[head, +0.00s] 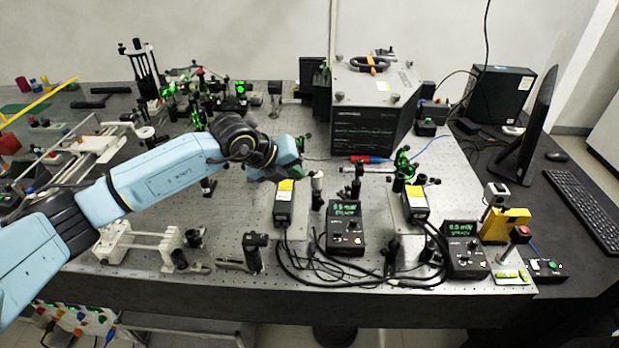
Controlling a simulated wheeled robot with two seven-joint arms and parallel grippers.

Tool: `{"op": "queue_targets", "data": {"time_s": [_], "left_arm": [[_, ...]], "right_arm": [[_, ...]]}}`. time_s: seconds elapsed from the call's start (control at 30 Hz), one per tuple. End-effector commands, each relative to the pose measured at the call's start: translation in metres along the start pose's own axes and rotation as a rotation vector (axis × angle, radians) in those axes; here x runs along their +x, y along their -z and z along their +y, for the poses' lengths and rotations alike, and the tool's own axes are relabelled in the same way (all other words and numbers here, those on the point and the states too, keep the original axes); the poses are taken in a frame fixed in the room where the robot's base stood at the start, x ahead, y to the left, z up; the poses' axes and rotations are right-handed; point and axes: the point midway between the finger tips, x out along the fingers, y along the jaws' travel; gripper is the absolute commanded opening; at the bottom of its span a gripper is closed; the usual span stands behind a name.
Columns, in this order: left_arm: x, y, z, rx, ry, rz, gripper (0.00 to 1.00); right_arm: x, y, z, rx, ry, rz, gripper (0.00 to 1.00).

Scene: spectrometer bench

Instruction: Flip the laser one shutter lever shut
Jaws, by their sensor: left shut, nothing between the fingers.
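Two small dark laser heads with yellow labels stand on the perforated bench (230,225): a left one (284,208) and a right one (416,209). I cannot read which is laser one, and no shutter lever can be made out clearly. A control box (345,232) with a green "0.5 mW" display stands right of the left head; a similar box (465,250) stands right of the right head. My left gripper (291,168) is shut and empty, just behind and above the left laser head. The wrist partly hides its fingers. My right gripper is out of view.
Posts with optics (318,188) stand close right of the gripper. A large dark instrument (372,110) stands behind. Black cables (320,278) loop along the front edge. A monitor (527,125) and keyboard (585,212) are at the right. A red-tipped tool (362,159) lies behind the lasers.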

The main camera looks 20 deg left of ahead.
Motion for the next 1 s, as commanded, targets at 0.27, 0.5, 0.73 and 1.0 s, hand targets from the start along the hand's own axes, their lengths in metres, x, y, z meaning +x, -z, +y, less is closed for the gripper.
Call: {"op": "queue_targets", "data": {"time_s": [0.27, 0.5, 0.73, 1.0], "left_arm": [[0.045, 0.000, -0.001, -0.001, 0.000, 0.000, 0.00], [0.062, 0.000, 0.000, 0.001, 0.000, 0.000, 0.00], [0.064, 0.000, 0.000, 0.001, 0.001, -0.001, 0.00], [0.065, 0.000, -0.002, 0.000, 0.010, 0.001, 0.00]], "right_arm": [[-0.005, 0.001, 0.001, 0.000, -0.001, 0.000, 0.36], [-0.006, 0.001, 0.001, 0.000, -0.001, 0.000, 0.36], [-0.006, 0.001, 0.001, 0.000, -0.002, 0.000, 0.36], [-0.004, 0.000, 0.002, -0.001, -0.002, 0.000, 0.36]]}}
